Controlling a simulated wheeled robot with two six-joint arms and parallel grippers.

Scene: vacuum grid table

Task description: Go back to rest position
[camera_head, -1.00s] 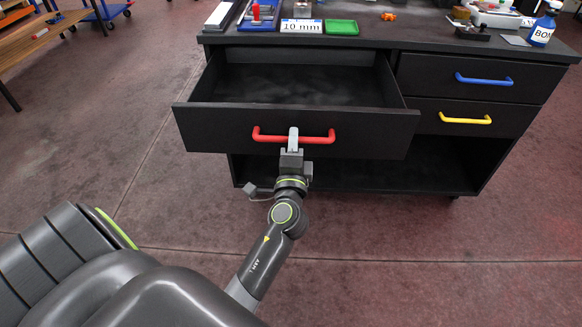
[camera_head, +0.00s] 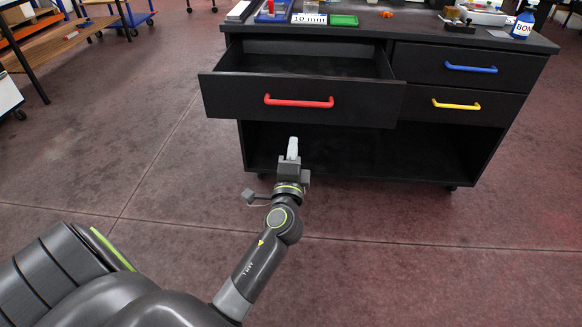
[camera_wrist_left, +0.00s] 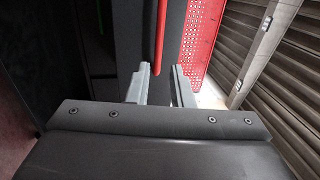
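My left gripper (camera_head: 292,150) is in the head view, in front of the black cabinet and below the red handle (camera_head: 298,101) of the pulled-out drawer (camera_head: 230,97). It is apart from the handle and holds nothing. In the left wrist view my left gripper (camera_wrist_left: 161,85) shows two grey fingers with a gap between them. The red handle (camera_wrist_left: 160,35) shows beyond the fingertips there. My right gripper is not in view.
The black cabinet (camera_head: 520,50) has two closed drawers with a blue handle (camera_head: 470,68) and a yellow handle (camera_head: 456,105). A green tray (camera_head: 344,20) and a labelled bottle (camera_head: 523,25) stand on top. The floor (camera_head: 150,160) left of the cabinet is clear.

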